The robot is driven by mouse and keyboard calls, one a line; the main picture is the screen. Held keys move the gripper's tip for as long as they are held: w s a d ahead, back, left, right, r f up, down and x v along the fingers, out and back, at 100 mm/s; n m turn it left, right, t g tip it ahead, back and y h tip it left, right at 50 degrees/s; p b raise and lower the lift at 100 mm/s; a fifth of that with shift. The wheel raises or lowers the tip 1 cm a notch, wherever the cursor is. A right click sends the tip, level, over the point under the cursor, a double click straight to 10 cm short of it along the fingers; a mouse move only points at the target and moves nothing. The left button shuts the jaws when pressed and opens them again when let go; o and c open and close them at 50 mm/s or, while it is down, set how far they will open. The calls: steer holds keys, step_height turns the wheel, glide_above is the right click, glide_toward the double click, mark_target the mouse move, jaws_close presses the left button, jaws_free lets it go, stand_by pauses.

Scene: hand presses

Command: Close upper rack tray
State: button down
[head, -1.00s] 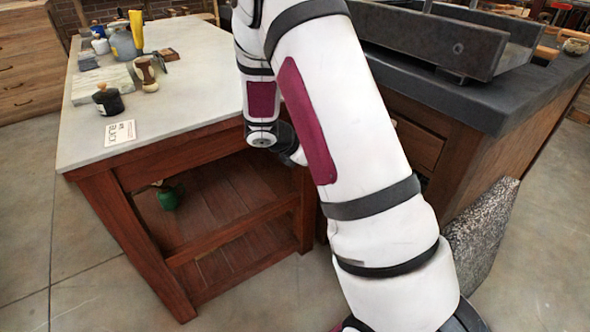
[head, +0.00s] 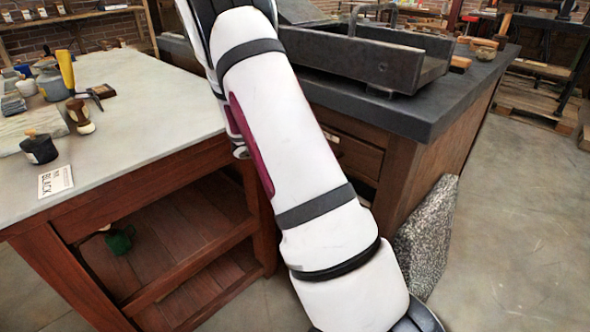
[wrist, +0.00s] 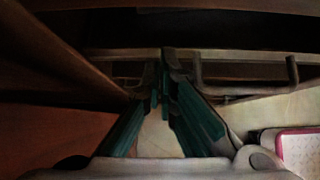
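I cannot clearly make out the upper rack tray in either view. In the head view a dark wooden cabinet (head: 365,157) with drawer-like fronts stands under the black top, partly hidden behind my arm. My gripper is hidden behind my arm in the head view. In the wrist view my gripper (wrist: 163,82) points into a dim space with its teal fingers drawn together, and nothing shows between them. A pale horizontal bar (wrist: 225,55) and a bent metal rod (wrist: 293,73) lie ahead of the fingers. I cannot tell whether the fingers touch the bar.
A pale-topped wooden table (head: 130,140) with a lower shelf stands at left, carrying bottles, a black jar (head: 39,149) and a label card (head: 55,180). A grey metal press bed (head: 370,60) sits on the black top. A speckled stone slab (head: 427,240) leans at the cabinet.

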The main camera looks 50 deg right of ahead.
steer(key=shift+d, duration=0.15)
steer(key=v, duration=1.2)
steer(key=s+a+r+m+y, duration=0.2)
steer(key=s+a+r+m, duration=0.4)
steer(key=s+r, duration=0.2)
steer(key=s+a+r+m+y, duration=0.35)
steer(key=s+a+m, duration=0.25)
steer(key=s+a, duration=0.55)
steer(key=s+a+r+m+y, duration=0.2)
steer(key=s+a+m+y, duration=0.35)
steer(key=s, duration=0.95)
step_height(320, 180, up, 31)
steer(key=a+t+h+p, duration=0.2)
steer(key=t+p, duration=0.2)
steer(key=p, duration=2.5)
steer(key=shift+a+f, duration=0.2)
steer(key=shift+a, duration=0.15)
steer(key=shift+m, duration=0.25)
